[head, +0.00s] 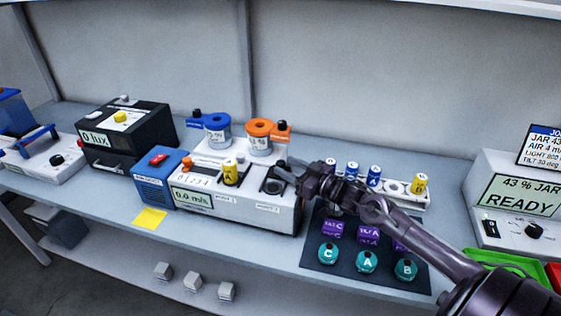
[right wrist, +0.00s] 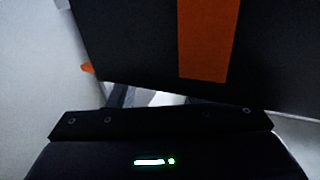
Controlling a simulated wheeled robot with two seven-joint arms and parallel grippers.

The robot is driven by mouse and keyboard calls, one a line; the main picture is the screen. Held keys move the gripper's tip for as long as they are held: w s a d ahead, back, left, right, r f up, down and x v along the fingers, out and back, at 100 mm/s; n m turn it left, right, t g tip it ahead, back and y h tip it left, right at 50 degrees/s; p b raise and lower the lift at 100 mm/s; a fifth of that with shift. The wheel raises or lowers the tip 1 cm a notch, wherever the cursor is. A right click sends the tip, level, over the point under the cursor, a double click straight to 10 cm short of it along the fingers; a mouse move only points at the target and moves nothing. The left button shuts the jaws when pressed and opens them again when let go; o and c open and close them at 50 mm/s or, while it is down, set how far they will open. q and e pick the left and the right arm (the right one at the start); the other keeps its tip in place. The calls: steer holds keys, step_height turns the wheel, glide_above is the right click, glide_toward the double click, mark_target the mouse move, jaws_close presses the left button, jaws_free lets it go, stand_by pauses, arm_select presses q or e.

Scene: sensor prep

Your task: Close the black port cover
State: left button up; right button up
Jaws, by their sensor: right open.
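The white device (head: 240,205) has a 0.0 m/s display and a blue left end. Near the right end of its top is a dark round port (head: 273,186). A black piece by this port, probably the cover, is partly hidden by my gripper, so I cannot tell its angle. My right gripper (head: 284,170) is open just above and behind the port; contact is unclear. In the right wrist view, a large dark surface with an orange stripe (right wrist: 208,40) fills the upper part, close to the camera. My left gripper is not in view.
A yellow-topped cylinder (head: 230,172) stands left of the port. Orange (head: 259,139) and blue (head: 217,131) ring-topped jars stand behind. A white rack (head: 400,188) of small cylinders and a dark mat (head: 315,255) with purple and teal items lie right, under my arm.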

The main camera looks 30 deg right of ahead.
mark_target(284, 164)
steer(key=shift+x, duration=1.15)
steer(key=shift+w+a, duration=0.1)
steer(key=shift+w, duration=0.35)
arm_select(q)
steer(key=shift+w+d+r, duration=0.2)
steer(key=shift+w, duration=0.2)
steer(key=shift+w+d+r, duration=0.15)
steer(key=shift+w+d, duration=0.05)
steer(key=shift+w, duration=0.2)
arm_select(e)
steer(key=shift+w, duration=0.15)
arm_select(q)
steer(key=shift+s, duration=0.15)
arm_select(e)
jaws_close()
